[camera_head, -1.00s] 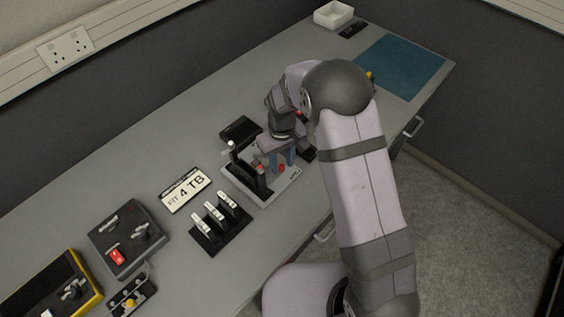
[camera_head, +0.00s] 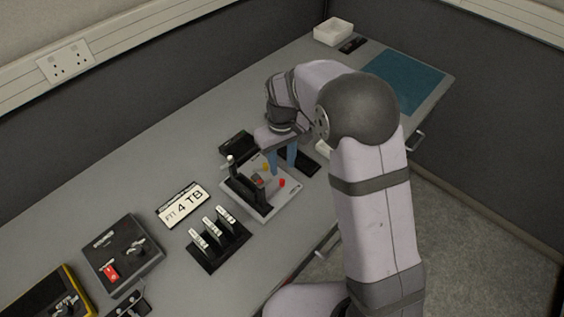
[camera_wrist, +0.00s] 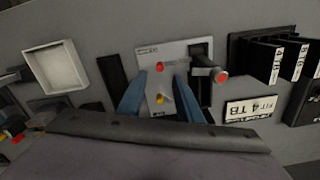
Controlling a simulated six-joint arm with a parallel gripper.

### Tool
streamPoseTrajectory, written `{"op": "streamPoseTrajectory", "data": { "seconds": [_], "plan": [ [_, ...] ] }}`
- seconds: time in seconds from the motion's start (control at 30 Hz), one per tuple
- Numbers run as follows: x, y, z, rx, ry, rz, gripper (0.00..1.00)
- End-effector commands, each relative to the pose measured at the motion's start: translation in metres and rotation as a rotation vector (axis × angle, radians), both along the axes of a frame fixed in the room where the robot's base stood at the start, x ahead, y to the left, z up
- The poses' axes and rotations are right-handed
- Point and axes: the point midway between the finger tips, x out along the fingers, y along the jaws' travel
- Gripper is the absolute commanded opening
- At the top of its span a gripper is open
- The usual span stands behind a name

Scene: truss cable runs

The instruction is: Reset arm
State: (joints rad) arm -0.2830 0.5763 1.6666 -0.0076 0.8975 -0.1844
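My gripper (camera_head: 283,168) has two blue fingers, spread apart with nothing between them. It hangs above a light grey fixture plate (camera_head: 277,205), which carries a black upright bracket (camera_head: 243,185), a red button (camera_head: 282,183) and a yellow knob (camera_head: 266,167). In the wrist view, the gripper (camera_wrist: 160,70) spans the plate (camera_wrist: 172,50), with the red button (camera_wrist: 159,67) and the yellow knob (camera_wrist: 161,98) visible between the fingers. A red-tipped post (camera_wrist: 221,76) stands just beyond the right finger. The fingertips appear clear of the plate, though their exact height is hard to tell.
A "FIT 4 TB" label plate (camera_head: 184,205) and a black rack of white-labelled modules (camera_head: 218,240) lie left of the fixture. A grey switch box (camera_head: 122,250) stands further left. A white tray (camera_head: 333,31) and a blue mat (camera_head: 407,80) are at the far end.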

Motion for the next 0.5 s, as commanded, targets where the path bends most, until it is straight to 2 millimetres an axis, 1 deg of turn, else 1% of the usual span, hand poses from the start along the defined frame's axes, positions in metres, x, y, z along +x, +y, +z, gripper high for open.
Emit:
{"op": "streamPoseTrajectory", "data": {
  "seconds": [0.17,0.27,0.37,0.47,0.5],
  "plan": [
    [0.0,0.0,0.0,0.0,0.0,0.0,0.33],
    [-0.004,-0.005,0.002,0.0,0.001,-0.012,0.33],
    [-0.014,-0.015,0.008,0.001,-0.001,-0.04,0.33],
    [-0.033,-0.034,0.017,0.002,-0.001,-0.092,0.33],
    [-0.043,-0.042,0.02,0.002,-0.002,-0.118,0.33]
  ]
}}
